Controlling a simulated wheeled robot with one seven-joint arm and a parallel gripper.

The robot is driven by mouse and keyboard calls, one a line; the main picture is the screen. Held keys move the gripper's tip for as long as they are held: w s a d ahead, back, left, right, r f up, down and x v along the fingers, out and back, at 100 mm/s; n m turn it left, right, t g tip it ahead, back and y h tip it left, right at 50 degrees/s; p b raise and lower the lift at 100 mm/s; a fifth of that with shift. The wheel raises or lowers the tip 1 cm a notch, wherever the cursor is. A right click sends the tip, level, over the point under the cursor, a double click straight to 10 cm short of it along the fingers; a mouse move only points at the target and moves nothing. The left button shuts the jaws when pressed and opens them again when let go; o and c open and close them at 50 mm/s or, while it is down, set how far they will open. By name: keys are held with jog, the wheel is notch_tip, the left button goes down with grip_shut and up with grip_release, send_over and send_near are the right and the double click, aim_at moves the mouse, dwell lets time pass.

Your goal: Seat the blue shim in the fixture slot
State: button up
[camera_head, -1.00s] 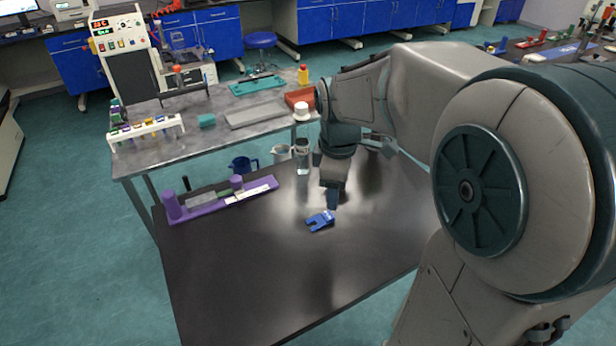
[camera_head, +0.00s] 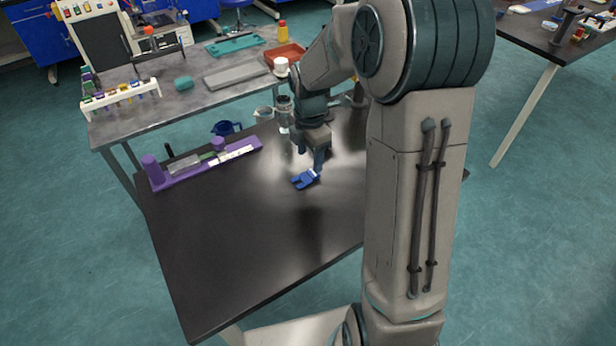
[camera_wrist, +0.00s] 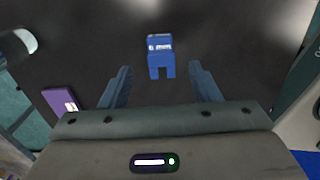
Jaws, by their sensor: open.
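The blue shim (camera_head: 305,179) lies flat on the dark table, with a notch at one end and a pale label at the other. In the wrist view the shim (camera_wrist: 160,55) is centred just beyond my fingertips, its notched end facing my gripper. My gripper (camera_wrist: 160,78) is open and empty, its two fingers apart with dark table between them. In the head view my gripper (camera_head: 318,160) is low beside the shim's labelled right end; whether it touches cannot be told.
Glass beakers (camera_head: 283,108) stand at the table's rear edge, close behind my arm. A blue jug (camera_head: 226,128) is behind the fixture. A grey bench (camera_head: 180,103) behind holds a tube rack (camera_head: 120,95). The table's front left is clear.

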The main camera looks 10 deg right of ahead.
aim_at(312, 173)
jog(key=f, duration=0.5)
jog(key=shift+d+f, duration=0.3)
jog(key=shift+f, duration=0.1)
jog(key=c, duration=1.1)
jog(key=shift+r, duration=0.15)
jog(key=shift+r, duration=0.5)
notch_tip(312, 173, up, 3)
jog(key=shift+w+f, duration=0.1)
jog(key=d+r, duration=0.2)
jog(key=d, duration=0.2)
jog(key=d+r, duration=0.2)
jog(key=d, duration=0.1)
jog(key=d+r, duration=0.3)
jog(key=d, duration=0.1)
jog(key=shift+w+d, duration=0.3)
jog(key=shift+w, duration=0.1)
